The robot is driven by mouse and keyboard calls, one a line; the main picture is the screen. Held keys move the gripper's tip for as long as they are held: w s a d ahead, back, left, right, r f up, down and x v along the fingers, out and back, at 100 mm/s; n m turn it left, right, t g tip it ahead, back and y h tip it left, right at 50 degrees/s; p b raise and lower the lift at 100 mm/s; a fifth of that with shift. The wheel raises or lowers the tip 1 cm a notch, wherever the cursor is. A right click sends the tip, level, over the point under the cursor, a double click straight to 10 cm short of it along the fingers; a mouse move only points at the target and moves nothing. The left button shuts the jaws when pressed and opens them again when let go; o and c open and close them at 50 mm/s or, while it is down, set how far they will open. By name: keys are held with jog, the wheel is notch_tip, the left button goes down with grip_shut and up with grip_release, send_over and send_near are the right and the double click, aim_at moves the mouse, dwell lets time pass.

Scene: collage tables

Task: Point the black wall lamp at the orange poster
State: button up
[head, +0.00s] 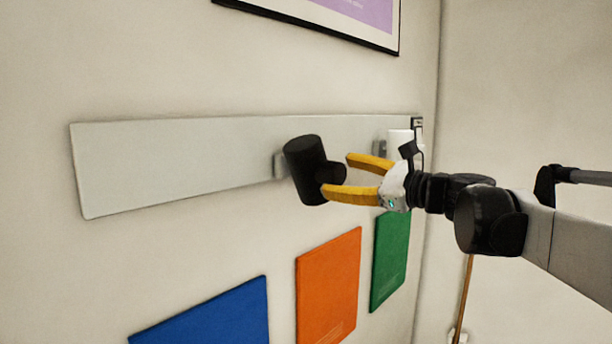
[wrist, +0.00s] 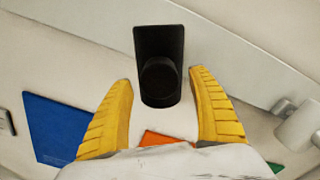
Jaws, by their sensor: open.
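The black wall lamp (head: 304,168) is a short cylinder mounted on the pale wall rail, nearly upright with a slight tilt. In the wrist view the lamp (wrist: 158,45) has a round knob facing me. My gripper (head: 338,176) has yellow fingers, open around the knob side of the lamp. In the wrist view the open gripper (wrist: 161,82) shows gaps on both sides of the knob. The orange poster (head: 328,287) is on the wall below the lamp, slightly right. It also shows partly in the wrist view (wrist: 160,138). Which lamp end emits light, I cannot tell.
The rail (head: 170,160) runs along the wall. A white lamp (head: 400,141) sits at its right end, partly behind my gripper. A blue poster (head: 215,315) and a green poster (head: 389,262) flank the orange one. A framed picture (head: 350,15) hangs above.

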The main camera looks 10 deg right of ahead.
jog(key=v, duration=1)
jog(key=shift+s+d, duration=0.15)
jog(key=shift+s, duration=0.15)
jog(key=s+a+f+n+g+h+b, duration=0.15)
jog(key=s+a+f+n+b, duration=0.35)
jog(key=f, duration=0.8)
jog(key=s+a+f+n+g+h+b, duration=0.1)
jog(key=a+f+n+g+b, duration=0.15)
jog(key=f+b, duration=0.7)
jog(key=s+a+f+n+g+h+b, duration=0.2)
jog(key=s+a+f+n+b, duration=0.15)
jog(key=f, duration=1.15)
jog(key=s+d+f+n+h+b, duration=0.1)
jog(key=s+f+n+h+b, duration=0.1)
jog(key=f+b, duration=0.4)
jog(key=s+d+f+n+g+h+b, duration=0.1)
jog(key=s+f+n+b, duration=0.3)
jog(key=f, duration=1.1)
jog(key=s+d+f+n+h+b, duration=0.1)
jog(key=s+f+n+h+b, duration=0.2)
jog(key=f+b, duration=0.4)
notch_tip(320, 180, down, 4)
jog(key=shift+s+d+f+n+b, duration=0.1)
jog(key=shift+s+d+n+b, duration=0.4)
jog(key=shift+n, duration=0.6)
jog(key=shift+s+a, duration=0.1)
jog(key=shift+a, duration=0.1)
